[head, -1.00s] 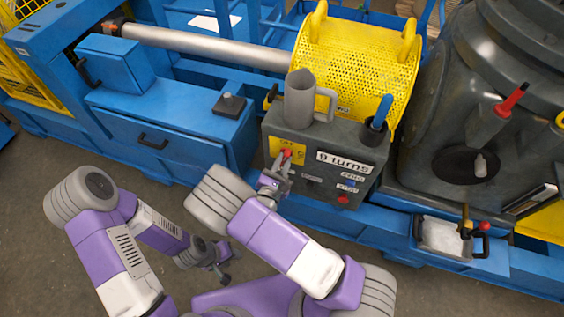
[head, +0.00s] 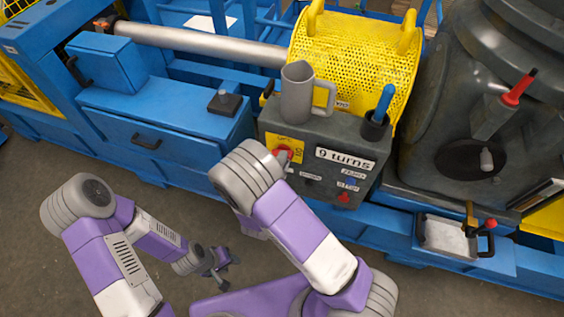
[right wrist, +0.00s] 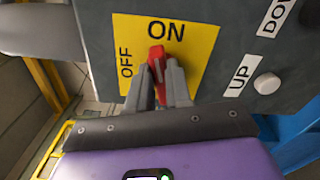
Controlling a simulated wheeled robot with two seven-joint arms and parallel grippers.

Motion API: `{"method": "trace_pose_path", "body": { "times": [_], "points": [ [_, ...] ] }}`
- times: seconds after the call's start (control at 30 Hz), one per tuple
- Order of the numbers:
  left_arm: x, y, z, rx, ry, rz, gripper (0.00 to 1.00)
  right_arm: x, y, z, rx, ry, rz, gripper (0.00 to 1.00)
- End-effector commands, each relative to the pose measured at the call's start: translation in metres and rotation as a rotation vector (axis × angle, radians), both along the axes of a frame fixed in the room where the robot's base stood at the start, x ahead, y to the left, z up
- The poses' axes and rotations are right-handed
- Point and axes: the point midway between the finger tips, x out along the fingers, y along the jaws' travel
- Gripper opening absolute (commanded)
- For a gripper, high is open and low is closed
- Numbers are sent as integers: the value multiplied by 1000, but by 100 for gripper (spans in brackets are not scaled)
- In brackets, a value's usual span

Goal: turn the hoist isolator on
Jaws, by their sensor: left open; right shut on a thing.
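The hoist isolator is a red handle (right wrist: 156,57) on a yellow plate (right wrist: 198,38) marked ON and OFF. It points up toward ON, with OFF to its left. My right gripper (right wrist: 160,76) is shut on the red handle, with a finger on each side. In the head view the red handle (head: 284,154) shows on the front of the grey control box (head: 330,145); my right wrist hides the right gripper there. My left gripper (head: 222,264) is open and empty, low over the floor, away from the box.
A grey jug (head: 297,93) and a blue-handled tool (head: 382,105) in a dark holder stand on the box. A red button (head: 344,198) and a white button (right wrist: 267,83) are on its front. A yellow mesh guard (head: 350,55) rises behind. Open floor lies in front.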

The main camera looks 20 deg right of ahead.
Motion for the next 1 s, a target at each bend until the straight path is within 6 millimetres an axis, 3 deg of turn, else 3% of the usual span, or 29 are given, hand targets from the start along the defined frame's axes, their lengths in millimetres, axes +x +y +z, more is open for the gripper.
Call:
{"method": "trace_pose_path", "body": {
  "times": [0.43, 1.0],
  "points": [
    [0, 0, -1, 0, 0, 0, 43, 0, 0, -3, 216, -143, 1, 0],
    [0, 0, -1, 0, 0, 0, 43, 0, 0, -4, 259, -172, 2, 0]
  ]
}}
